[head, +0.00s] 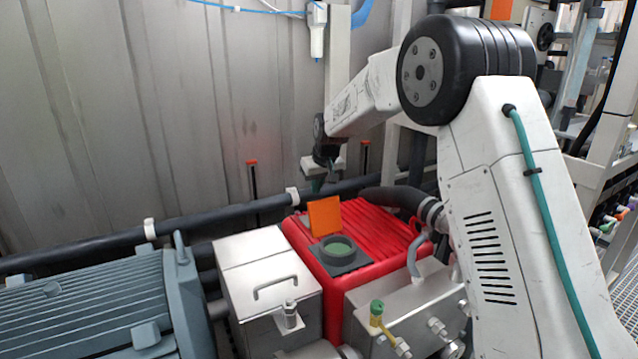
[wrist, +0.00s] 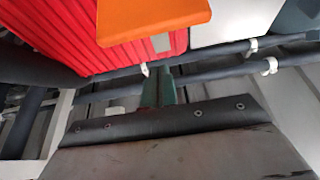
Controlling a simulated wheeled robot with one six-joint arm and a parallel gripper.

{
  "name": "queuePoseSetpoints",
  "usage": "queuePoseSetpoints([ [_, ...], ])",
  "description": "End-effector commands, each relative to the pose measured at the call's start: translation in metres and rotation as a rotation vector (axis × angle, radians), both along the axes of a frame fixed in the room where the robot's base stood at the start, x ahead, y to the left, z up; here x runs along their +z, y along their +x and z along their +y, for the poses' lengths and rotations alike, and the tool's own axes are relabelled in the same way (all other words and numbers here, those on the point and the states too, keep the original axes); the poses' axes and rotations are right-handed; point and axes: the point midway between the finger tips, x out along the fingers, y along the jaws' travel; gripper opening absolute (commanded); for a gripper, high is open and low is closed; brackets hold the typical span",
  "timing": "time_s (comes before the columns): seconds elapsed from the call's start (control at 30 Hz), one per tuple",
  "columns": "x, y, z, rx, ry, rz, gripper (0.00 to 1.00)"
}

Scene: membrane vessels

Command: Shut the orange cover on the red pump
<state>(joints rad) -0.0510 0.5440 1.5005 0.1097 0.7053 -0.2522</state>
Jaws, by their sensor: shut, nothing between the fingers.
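The red pump (head: 385,232) stands in the middle of the head view, with a ribbed top. Its orange cover (head: 324,217) stands up, open, behind a dark square port with a round green-grey opening (head: 338,248). My gripper (head: 315,186) is above and behind the cover, close to it in the picture; the exact gap cannot be told. In the wrist view, the orange cover (wrist: 152,18) is at the top edge, apart from my gripper (wrist: 166,72), whose teal fingers are together and empty. The red ribbed pump (wrist: 85,35) shows behind the cover there.
A grey finned motor (head: 95,310) is at the left, and a metal box with a handle (head: 265,280) is left of the pump. Dark pipes (head: 180,228) run along the wall behind. A black hose (head: 390,195) reaches the pump's back right.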

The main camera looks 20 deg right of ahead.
Motion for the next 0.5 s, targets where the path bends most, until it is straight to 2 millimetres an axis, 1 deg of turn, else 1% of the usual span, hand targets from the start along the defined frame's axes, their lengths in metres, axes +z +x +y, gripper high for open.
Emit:
queuePoseSetpoints([
  [0.03,-0.012,0.004,0.001,0.0,0.0,0.004,0.0],
  [0.1,-0.025,0.009,0.002,0.0,-0.001,0.003,0.0],
  [0.3,-0.056,0.022,0.005,0.0,-0.001,0.003,0.0],
  [0.37,-0.05,0.014,0.003,0.0,0.0,-0.002,0.0],
  [0.5,-0.045,-0.003,-0.001,0.0,-0.001,-0.001,0.0],
])
